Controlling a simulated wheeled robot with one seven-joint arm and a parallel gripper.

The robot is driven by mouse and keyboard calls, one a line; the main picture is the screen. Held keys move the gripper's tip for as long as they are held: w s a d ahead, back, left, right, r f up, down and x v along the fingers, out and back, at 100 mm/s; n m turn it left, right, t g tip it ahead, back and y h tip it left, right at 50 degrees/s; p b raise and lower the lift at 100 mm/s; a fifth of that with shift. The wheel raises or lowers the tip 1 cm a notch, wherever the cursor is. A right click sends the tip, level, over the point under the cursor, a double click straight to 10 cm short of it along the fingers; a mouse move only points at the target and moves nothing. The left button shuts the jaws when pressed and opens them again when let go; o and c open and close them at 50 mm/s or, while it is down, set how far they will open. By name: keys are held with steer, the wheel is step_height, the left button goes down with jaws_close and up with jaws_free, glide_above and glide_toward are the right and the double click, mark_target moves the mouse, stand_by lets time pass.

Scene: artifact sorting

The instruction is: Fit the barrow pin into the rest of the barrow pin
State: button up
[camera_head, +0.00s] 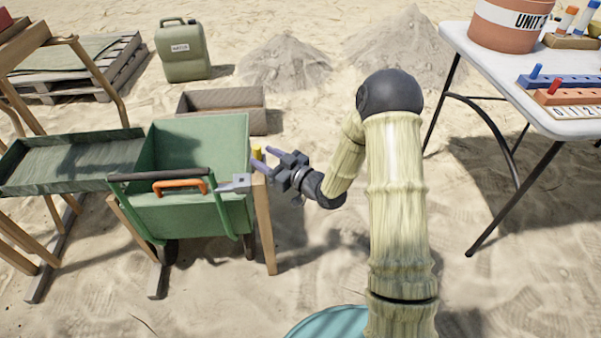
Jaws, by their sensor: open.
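A green barrow (200,210) with a dark handle bar and an orange grip stands at the left centre. A small yellow piece (257,152) shows at the top of a wooden post (264,225) by its right side. A grey bracket-like piece (237,182) sits at the barrow's rim beside the post. I cannot tell for sure which small part is the barrow pin and which is its rest. My gripper (272,163) is open, just right of the post top, with its fingers pointing left close to the yellow piece. Whether it touches anything is unclear.
A dark green tray (70,180) on a wooden frame adjoins the barrow's left. A brown crate (247,125) and a green canister (182,55) stand behind on sand. A white table (480,60) with a bucket and racks stands right. Sand between is clear.

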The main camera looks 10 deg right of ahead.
steer(key=p+v, duration=0.3)
steer(key=v, duration=1.1)
steer(key=shift+r, duration=0.2)
